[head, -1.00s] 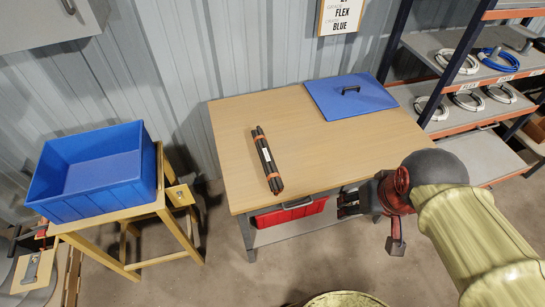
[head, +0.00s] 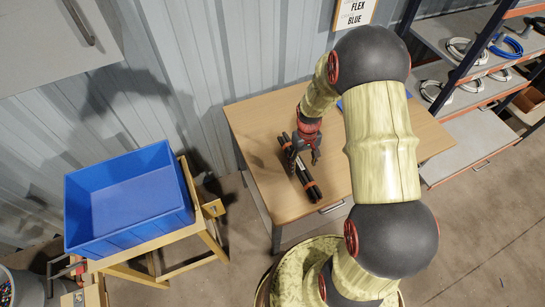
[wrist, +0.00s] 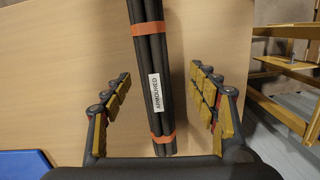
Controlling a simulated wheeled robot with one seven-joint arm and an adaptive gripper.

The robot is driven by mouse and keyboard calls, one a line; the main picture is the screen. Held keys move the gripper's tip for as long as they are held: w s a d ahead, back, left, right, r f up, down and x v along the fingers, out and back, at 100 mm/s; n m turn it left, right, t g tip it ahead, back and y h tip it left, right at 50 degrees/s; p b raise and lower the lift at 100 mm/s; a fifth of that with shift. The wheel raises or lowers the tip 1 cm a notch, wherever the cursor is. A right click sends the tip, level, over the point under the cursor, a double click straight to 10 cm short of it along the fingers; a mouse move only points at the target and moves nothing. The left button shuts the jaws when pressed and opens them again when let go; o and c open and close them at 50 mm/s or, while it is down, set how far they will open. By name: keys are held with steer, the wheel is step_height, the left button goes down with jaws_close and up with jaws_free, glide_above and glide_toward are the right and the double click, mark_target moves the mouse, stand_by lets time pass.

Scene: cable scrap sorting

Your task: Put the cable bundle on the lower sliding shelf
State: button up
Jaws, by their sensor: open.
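The cable bundle (head: 309,183) is a set of straight black rods with orange bands, lying on the wooden table (head: 258,116). In the wrist view the bundle (wrist: 150,60) carries a white label reading "ARMOURED". My gripper (head: 303,160) is over the bundle in the head view. In the wrist view its open fingers (wrist: 163,92) stand on either side of the bundle, apart from it. The lower sliding shelf (head: 478,142) is a grey board low on the rack at the right, below shelves of cable coils.
A blue bin (head: 130,208) stands on a wooden stand at the left. The blue lid (wrist: 26,165) on the table is mostly hidden by my arm in the head view. White and blue coils (head: 505,45) lie on the rack's upper shelves. Bare table surrounds the bundle.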

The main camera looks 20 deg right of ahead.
mark_target(300, 163)
steer(key=w, duration=0.2)
steer(key=shift+w+r+t, duration=0.3)
steer(key=shift+w+r, duration=0.05)
steer(key=shift+w, duration=0.05)
steer(key=shift+w+a+n, duration=0.1)
steer(key=shift+w+n, duration=0.2)
steer(key=shift+f, duration=0.2)
steer(key=shift+w+d+f, duration=0.1)
steer(key=shift+d+f, duration=0.1)
steer(key=shift+f, duration=0.95)
steer(key=f, duration=0.3)
steer(key=f+b, duration=0.1)
steer(key=f, duration=0.1)
steer(key=shift+d, duration=0.3)
steer(key=shift+r, duration=0.1)
steer(key=c, duration=1.5)
jaws_close()
